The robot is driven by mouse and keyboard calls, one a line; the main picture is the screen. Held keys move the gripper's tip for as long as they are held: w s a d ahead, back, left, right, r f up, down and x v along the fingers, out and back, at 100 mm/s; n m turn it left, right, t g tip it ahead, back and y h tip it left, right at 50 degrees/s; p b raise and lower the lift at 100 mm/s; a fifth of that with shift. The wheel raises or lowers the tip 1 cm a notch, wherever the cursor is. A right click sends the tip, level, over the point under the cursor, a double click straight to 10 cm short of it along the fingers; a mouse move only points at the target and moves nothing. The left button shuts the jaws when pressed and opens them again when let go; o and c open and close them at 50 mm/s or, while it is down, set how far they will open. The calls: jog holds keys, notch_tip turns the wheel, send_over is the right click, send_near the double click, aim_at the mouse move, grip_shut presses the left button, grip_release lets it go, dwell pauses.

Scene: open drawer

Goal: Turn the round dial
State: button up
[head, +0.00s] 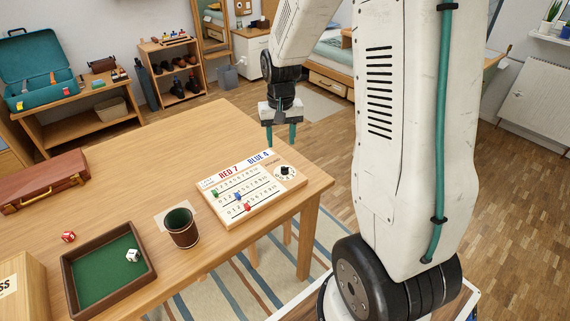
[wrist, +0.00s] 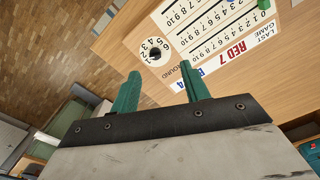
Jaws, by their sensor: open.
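The round dial (head: 285,171) is a black knob on a white numbered disc at the right end of a wooden scoreboard (head: 232,217). In the wrist view the dial (wrist: 152,54) lies beyond the fingertips, between them in the picture. My gripper (head: 281,135) hangs above the table's far right edge, behind the board and apart from the dial. Its two green fingers point down and are open and empty; they also show in the wrist view (wrist: 160,80). The scoreboard carries "RED 7" and "BLUE 4" labels and sliding coloured markers.
A leather dice cup (head: 182,230) stands left of the board. A green-lined dice tray (head: 73,258) with a white die, a red die (head: 68,237) and a brown case (head: 44,181) are further left. The table top (head: 180,135) behind the board is clear.

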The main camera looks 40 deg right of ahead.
send_over(285, 167)
jog(key=shift+m, duration=0.4)
notch_tip(285, 167, down, 5)
jog(key=shift+f, duration=0.1)
notch_tip(285, 167, down, 8)
jog(key=shift+w+r, duration=0.1)
jog(key=c, duration=1)
